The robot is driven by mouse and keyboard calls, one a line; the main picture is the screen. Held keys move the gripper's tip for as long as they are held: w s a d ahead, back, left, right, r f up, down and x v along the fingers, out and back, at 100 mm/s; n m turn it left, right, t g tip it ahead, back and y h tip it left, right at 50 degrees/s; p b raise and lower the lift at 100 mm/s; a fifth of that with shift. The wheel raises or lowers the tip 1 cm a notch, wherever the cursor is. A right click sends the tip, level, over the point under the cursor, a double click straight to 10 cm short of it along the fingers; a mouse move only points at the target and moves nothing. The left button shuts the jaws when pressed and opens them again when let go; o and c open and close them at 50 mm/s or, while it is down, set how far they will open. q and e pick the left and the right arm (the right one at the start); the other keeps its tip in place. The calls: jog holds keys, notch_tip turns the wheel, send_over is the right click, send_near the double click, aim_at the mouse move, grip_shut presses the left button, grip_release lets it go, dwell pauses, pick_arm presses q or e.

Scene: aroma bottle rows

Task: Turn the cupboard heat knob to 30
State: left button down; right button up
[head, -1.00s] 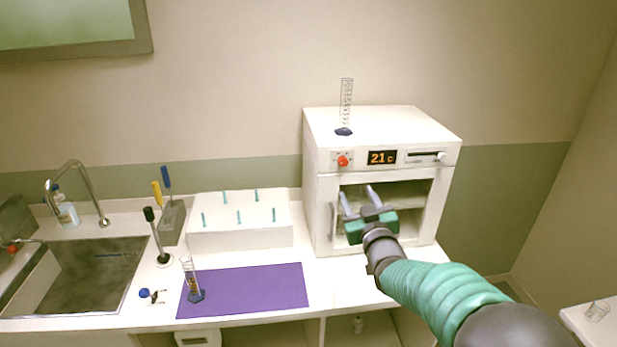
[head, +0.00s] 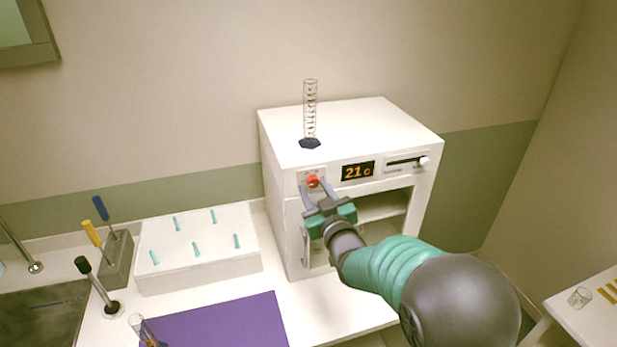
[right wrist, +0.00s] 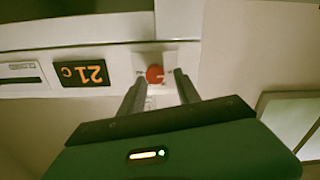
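The white cupboard (head: 345,128) stands on the counter with its front open below the control panel. Its red heat knob (head: 313,181) is at the panel's left, beside a display (head: 358,171) reading 21 C. My right gripper (head: 316,186) is open, its fingertips on either side of the knob in the head view. In the right wrist view the knob (right wrist: 155,75) shows between the two finger tips, near their ends; I cannot tell whether they touch it. The display also shows there, upside down (right wrist: 82,73). My left gripper is not in view.
A glass cylinder (head: 310,115) stands on top of the cupboard. A slider (head: 424,161) is at the panel's right. A white peg rack (head: 198,267), a tool block (head: 119,260) and a purple mat (head: 225,325) are left of the cupboard. A side table (head: 590,318) is at right.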

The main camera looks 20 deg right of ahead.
jog(key=shift+w+d+r, duration=0.1)
jog(key=shift+d+r, duration=0.35)
jog(key=shift+d, duration=0.05)
jog(key=shift+a+r, duration=0.1)
jog(key=shift+a, duration=0.05)
grip_shut()
jog(key=shift+f, duration=0.25)
dwell(0.5)
